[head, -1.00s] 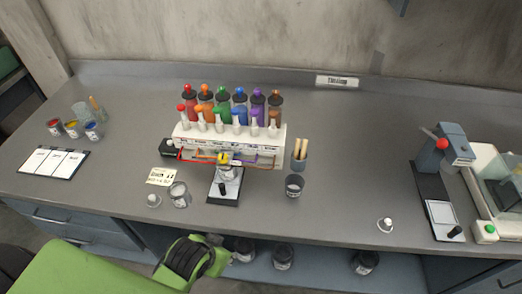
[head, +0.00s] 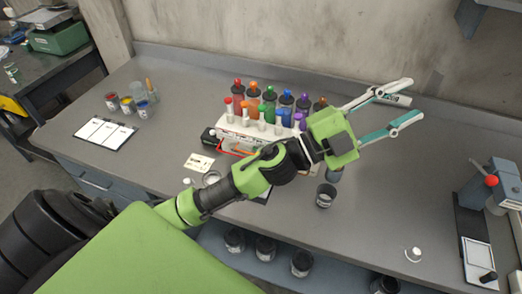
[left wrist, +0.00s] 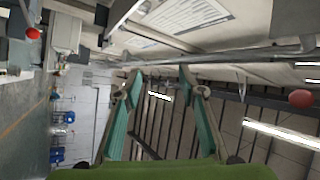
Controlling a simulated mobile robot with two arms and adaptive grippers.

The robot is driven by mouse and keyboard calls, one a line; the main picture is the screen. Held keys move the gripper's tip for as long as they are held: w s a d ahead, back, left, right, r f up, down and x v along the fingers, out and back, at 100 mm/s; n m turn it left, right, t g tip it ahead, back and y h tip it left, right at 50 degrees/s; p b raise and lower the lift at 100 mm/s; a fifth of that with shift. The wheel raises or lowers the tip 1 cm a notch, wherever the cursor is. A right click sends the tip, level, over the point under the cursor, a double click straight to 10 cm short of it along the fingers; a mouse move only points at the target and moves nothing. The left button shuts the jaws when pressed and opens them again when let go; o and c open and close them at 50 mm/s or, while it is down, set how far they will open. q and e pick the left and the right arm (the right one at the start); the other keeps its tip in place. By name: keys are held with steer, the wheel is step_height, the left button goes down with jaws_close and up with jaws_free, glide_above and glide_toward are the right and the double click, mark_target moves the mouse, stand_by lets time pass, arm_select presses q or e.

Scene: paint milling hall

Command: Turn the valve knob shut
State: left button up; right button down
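My left gripper (head: 411,101) is open and empty, raised over the right end of the dispenser in the head view, fingers pointing right. Its two teal-lined fingers also show apart in the left wrist view (left wrist: 160,75), which faces the ceiling and wall. The white dispenser (head: 232,132) stands on the bench with several coloured bottles and coloured-tipped taps. My left arm crosses in front of it and hides much of its front and right part. I cannot make out which part is the valve knob; it may be behind my arm. My right gripper is not in view.
A clipboard (head: 105,132) and small paint pots (head: 127,104) are at left. A press-like device with a red knob (head: 491,181) is at right. The bench between cup and device is mostly clear.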

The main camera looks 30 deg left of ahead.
arm_select(q)
steer(key=s+d+m+g+h, duration=0.4)
steer(key=d+m+g, duration=0.2)
steer(key=m+g, duration=0.3)
step_height(320, 180, down, 10)
steer(key=s+a+m+g+y, duration=0.1)
steer(key=a+m+g+y, duration=0.1)
steer(key=m+g+y, duration=0.35)
steer(key=w+a+f+g+y, duration=0.1)
steer(key=a+f+y, duration=0.25)
steer(key=a, duration=0.35)
steer(key=w+a+f+g+y, duration=0.1)
steer(key=w+a+f+y, duration=0.2)
steer(key=a, duration=0.4)
steer(key=s+a+r+n+y, duration=0.2)
steer(key=a+y, duration=0.6)
steer(key=a, duration=1.1)
step_height(320, 180, down, 12)
steer(key=p, duration=0.4)
steer(key=shift+w+f, duration=0.15)
steer(key=shift+f, duration=0.05)
steer(key=shift+f+p, duration=0.3)
steer(key=shift+f, duration=0.4)
